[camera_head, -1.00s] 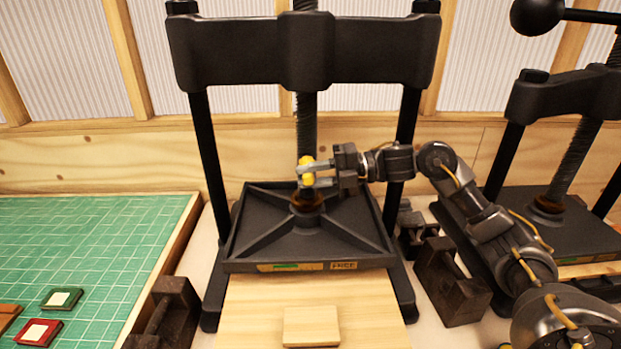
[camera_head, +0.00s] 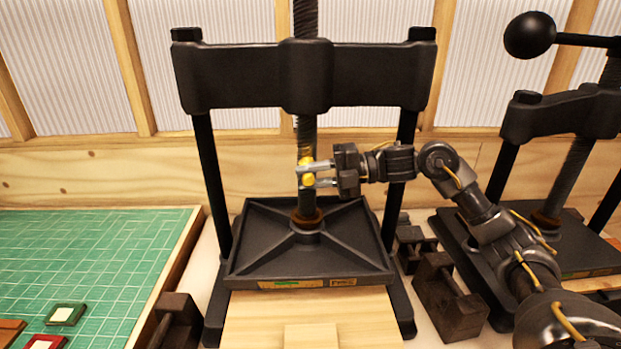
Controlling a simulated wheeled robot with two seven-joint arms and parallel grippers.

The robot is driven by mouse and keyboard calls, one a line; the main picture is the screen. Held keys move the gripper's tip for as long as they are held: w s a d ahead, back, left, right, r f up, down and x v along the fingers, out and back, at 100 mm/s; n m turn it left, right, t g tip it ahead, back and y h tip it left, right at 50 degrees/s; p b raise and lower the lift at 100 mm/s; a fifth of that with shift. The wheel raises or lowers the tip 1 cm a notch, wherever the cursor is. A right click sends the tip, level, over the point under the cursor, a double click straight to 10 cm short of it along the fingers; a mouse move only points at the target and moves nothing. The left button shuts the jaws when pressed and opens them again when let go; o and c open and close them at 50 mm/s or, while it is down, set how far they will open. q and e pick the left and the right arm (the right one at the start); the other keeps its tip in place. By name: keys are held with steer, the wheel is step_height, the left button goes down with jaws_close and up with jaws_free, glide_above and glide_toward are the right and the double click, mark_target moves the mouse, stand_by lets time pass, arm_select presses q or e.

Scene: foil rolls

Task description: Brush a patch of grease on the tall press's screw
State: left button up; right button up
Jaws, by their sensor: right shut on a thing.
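The tall press (camera_head: 305,75) stands in the middle, with a dark vertical threaded screw (camera_head: 305,133) running down through its crossbeam to the black platen (camera_head: 258,262). My right gripper (camera_head: 312,174) comes in from the right and is shut on a yellow thing (camera_head: 307,163), seemingly the brush. The yellow thing is in front of the screw's lower part, above the brown collar. The fingers hide much of it, and I cannot tell whether it touches the screw. A faint yellowish tint shows on the screw just above it. My left gripper is not in view.
A second, shorter press (camera_head: 560,105) with a ball-ended handle stands at the right. Dark blocks (camera_head: 447,297) lie between the presses. A green cutting mat (camera_head: 80,250) with small framed pieces is at the left. A wooden board (camera_head: 260,315) lies in front of the platen.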

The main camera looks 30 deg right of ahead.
steer(key=shift+r+p, duration=0.95)
steer(key=shift+r, duration=0.6)
steer(key=shift+r, duration=0.1)
steer(key=shift+r+p, duration=1)
steer(key=shift+r, duration=0.45)
steer(key=shift+f, duration=0.1)
steer(key=shift+f+b, duration=1.35)
steer(key=shift+f, duration=0.15)
steer(key=shift+f, duration=0.1)
steer(key=shift+f+b, duration=2.55)
steer(key=shift+f, duration=0.45)
steer(key=shift+f, duration=0.1)
